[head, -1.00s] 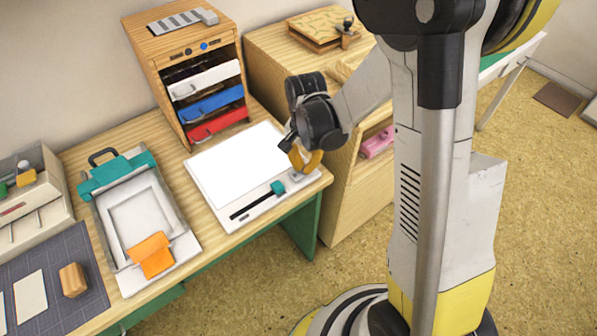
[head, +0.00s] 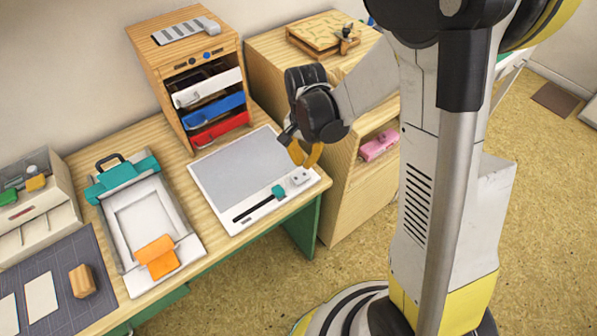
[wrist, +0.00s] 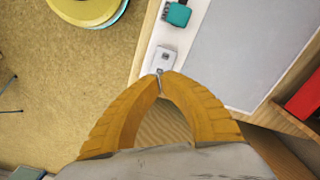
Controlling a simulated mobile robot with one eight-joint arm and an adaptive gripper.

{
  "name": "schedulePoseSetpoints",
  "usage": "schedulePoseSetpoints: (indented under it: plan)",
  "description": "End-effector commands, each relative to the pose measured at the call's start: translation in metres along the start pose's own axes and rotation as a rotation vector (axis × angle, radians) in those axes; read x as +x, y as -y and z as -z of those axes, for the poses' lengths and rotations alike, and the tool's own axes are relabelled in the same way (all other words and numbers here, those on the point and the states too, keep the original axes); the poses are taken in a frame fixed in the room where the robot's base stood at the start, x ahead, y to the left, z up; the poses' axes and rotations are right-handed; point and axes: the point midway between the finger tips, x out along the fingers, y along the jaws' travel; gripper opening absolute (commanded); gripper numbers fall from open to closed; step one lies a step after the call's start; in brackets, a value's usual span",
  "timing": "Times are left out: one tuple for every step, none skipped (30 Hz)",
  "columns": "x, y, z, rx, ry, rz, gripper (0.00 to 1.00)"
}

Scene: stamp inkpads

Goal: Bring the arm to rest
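My gripper (head: 304,160) has two orange fingers and hangs over the right front corner of the flat panel (head: 232,172) on the desk. In the wrist view the fingers (wrist: 162,78) arch together and their tips meet or almost meet, with nothing clearly held. The tips appear just beside a small white block with a switch (wrist: 163,61) on the panel's edge. Whether they touch it I cannot tell. The panel's surface is grey and unlit. My arm is bent, reaching out left from my column.
A drawer cabinet (head: 160,72) with white, blue and red drawers stands behind the panel. A teal-clamped tray (head: 108,222) and a cutting mat (head: 40,262) with a wooden block (head: 82,281) lie left. A wooden shelf unit (head: 345,200) stands right.

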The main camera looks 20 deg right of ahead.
Motion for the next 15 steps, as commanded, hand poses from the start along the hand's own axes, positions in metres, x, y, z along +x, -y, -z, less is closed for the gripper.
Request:
schedulePoseSetpoints:
  plan:
    - [-0.007,0.000,0.000,0.000,0.000,0.000,0.00]
    - [-0.010,0.000,0.000,0.000,0.000,0.000,0.00]
    - [-0.014,0.000,0.000,0.000,0.000,0.000,0.00]
    - [-0.016,0.000,0.000,0.000,0.000,0.000,0.00]
    - [-0.018,0.000,0.000,0.000,0.000,0.000,0.00]
    - [-0.020,0.000,0.000,0.000,0.000,0.000,0.00]
    - [-0.021,0.000,0.000,0.000,0.000,0.000,0.00]
    - [-0.021,0.000,0.000,0.000,0.000,0.000,0.00]
    - [-0.021,0.000,0.000,0.000,0.000,0.000,0.00]
    - [-0.021,0.000,0.000,0.000,0.000,0.000,0.00]
    - [-0.020,0.000,0.000,0.000,0.000,0.000,0.00]
    - [-0.020,0.000,0.000,0.000,0.000,0.000,0.00]
    - [-0.020,0.000,0.000,0.000,0.000,0.000,0.00]
    - [-0.020,0.000,0.000,0.000,0.000,0.000,0.00]
    - [-0.020,0.000,0.000,0.000,0.000,0.000,0.00]
